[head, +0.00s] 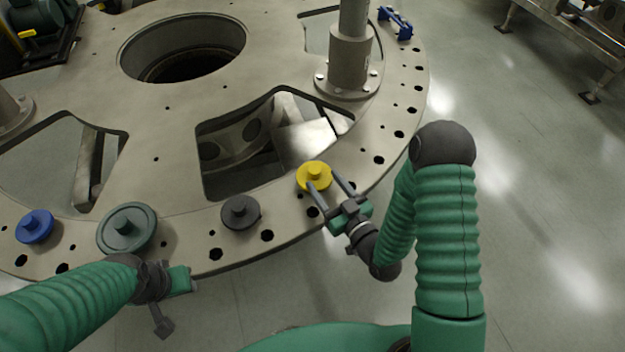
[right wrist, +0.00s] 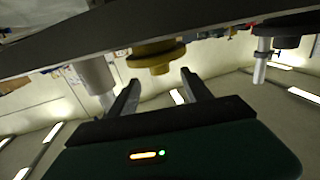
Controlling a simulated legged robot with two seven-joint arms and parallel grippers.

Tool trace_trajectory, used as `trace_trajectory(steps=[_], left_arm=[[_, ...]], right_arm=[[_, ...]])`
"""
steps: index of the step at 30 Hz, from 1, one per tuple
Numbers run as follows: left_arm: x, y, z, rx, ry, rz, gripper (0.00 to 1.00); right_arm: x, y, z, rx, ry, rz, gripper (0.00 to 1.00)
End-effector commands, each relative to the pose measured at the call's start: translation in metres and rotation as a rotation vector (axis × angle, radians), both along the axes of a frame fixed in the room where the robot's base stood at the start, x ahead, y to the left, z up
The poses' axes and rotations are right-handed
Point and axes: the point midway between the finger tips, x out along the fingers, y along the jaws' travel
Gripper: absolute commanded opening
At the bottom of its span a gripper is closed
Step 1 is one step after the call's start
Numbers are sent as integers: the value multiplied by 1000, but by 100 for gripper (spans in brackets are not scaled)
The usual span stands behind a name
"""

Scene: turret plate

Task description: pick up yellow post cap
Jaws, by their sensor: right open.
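The yellow post cap (head: 314,176) lies on the turret plate (head: 175,185) near its front right rim. It also shows in the right wrist view (right wrist: 157,54), just beyond the fingertips. My right gripper (head: 326,180) is open, with its two fingers reaching toward the cap from the lower right. In the right wrist view its fingers (right wrist: 160,78) stand apart, with nothing held. Whether a finger touches the cap I cannot tell. My left gripper (head: 165,300) is at the lower left, off the plate's front edge; its jaw state is unclear.
A black cap (head: 240,211), a green disc (head: 127,229) and a blue cap (head: 36,226) lie along the front rim. A post (head: 350,60) stands behind the yellow cap. A blue part (head: 395,22) lies at the far right rim. The plate has large openings.

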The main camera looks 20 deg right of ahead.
Motion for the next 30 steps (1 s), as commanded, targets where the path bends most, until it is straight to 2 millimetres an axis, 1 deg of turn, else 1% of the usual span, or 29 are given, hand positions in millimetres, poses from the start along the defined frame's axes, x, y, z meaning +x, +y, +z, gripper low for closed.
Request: trace_trajectory(steps=[1, 5, 9, 12, 15, 19, 20, 30], left_arm=[[0, 0, 4, 0, -1, 0, 36], [0, 0, 7, 0, -1, -1, 36], [0, 0, 12, 0, -1, -1, 36], [0, 0, 13, 0, -1, -1, 36], [0, 0, 13, 0, -1, -1, 36], [0, 0, 13, 0, -1, 0, 36], [0, 0, 13, 0, -1, 0, 36], [0, 0, 13, 0, -1, -1, 36]], right_arm=[[6, 1, 3, 1, -1, -1, 58], [18, 6, 2, 1, 0, 0, 58], [44, 14, -2, 0, 0, 0, 58], [57, 18, -3, -1, 0, 0, 58], [61, 19, -4, 0, 2, 0, 58], [60, 18, -4, 0, 1, 0, 58], [60, 18, -4, 0, 1, 0, 55], [60, 17, -4, 0, 2, -1, 10]])
